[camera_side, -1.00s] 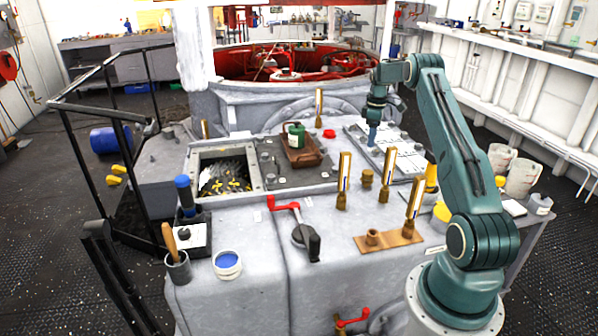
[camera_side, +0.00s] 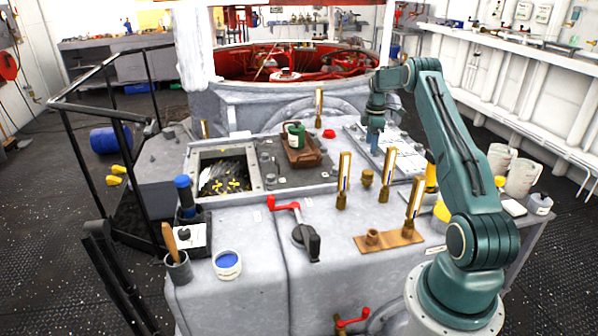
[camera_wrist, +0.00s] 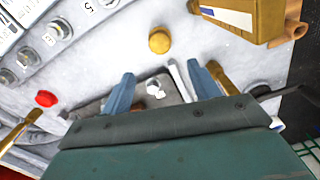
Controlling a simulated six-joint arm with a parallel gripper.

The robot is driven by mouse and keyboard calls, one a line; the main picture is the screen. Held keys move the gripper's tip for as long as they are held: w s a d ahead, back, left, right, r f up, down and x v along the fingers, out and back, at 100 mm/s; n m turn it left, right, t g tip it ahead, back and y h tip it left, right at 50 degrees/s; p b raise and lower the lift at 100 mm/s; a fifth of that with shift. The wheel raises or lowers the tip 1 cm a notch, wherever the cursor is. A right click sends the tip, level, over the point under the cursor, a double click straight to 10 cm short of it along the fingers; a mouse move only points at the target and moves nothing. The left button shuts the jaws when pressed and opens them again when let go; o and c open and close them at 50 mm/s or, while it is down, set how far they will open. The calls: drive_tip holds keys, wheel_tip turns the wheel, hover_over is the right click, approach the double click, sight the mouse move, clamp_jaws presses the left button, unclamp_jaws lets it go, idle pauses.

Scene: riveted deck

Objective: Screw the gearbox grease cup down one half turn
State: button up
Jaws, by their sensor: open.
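A round brass cup (camera_side: 367,178), which looks like the grease cup, stands on the grey gearbox deck among the brass sight gauges. In the wrist view a brass round cap (camera_wrist: 159,41), apparently the same cup, lies above and beyond my fingertips. My gripper (camera_side: 373,146) is above the labelled panel at the right rear of the deck, behind the cup and apart from it. In the wrist view my gripper (camera_wrist: 165,84) has its two blue fingers spread with nothing held between them.
Tall brass sight gauges (camera_side: 344,182) stand close to the cup. A white labelled panel (camera_side: 405,163) with knobs lies below my gripper. A red cap (camera_side: 329,134), a brown tray (camera_side: 303,157) with a green can, and a red crank handle (camera_side: 284,205) are to the left.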

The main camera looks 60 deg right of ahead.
sight(368, 172)
wheel_tip(368, 172, down, 12)
drive_tip(key=shift+r, duration=0.2)
idle(0.4)
drive_tip(key=shift+c, duration=0.4)
drive_tip(key=c, duration=0.9)
drive_tip(key=shift+m, duration=0.3)
drive_tip(key=shift+m, duration=2.1)
drive_tip(key=o, duration=1)
drive_tip(key=shift+r, duration=0.1)
